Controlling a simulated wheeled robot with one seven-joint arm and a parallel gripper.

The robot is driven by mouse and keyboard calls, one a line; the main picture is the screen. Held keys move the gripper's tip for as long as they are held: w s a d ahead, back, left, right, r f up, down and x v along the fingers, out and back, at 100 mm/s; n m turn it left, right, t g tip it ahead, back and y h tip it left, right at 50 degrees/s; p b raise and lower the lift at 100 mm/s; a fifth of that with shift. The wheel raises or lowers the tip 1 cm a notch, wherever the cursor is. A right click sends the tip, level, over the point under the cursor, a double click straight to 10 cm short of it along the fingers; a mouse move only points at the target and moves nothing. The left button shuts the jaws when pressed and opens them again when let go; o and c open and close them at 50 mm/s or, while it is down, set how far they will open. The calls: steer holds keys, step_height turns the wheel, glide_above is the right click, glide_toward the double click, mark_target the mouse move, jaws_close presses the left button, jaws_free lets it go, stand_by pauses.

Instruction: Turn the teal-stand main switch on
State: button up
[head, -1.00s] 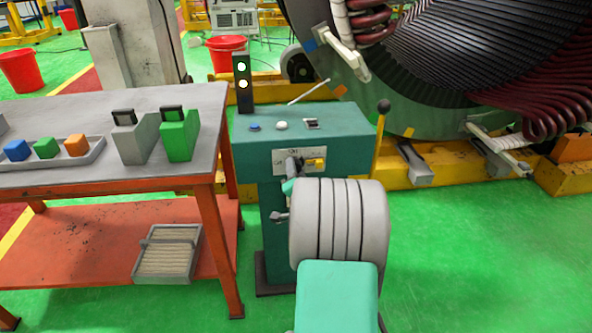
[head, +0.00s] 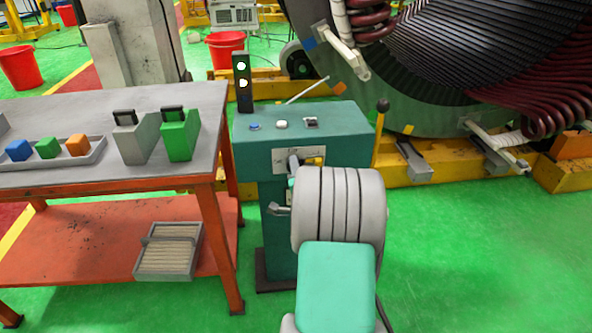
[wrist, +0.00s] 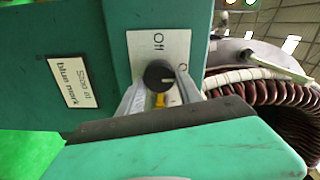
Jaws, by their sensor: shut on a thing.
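The teal stand (head: 345,122) stands in the middle of the head view, with a pale switch plate (head: 281,158) on its front. In the wrist view the plate (wrist: 172,42) reads "Off" near its top, and other lettering at its right edge is partly hidden. The dark round main switch knob (wrist: 159,74) sits on the plate, with a white mark on its right side. My gripper (wrist: 161,84) is shut on the knob, one finger on each side. In the head view my wrist hides part of the plate and knob.
A yellow part (wrist: 160,100) shows just below the knob. Buttons (head: 281,124) and a signal post with lit lamps (head: 242,83) are on the stand. A lever with a dark ball (head: 383,105) stands at right. The workbench (head: 75,115) is close at left.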

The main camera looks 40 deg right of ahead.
steer(key=o, duration=1.4)
steer(key=shift+c, duration=0.2)
steer(key=b+v, duration=0.1)
steer(key=v, duration=0.6)
steer(key=shift+s+a, duration=0.2)
steer(key=shift+s, duration=0.15)
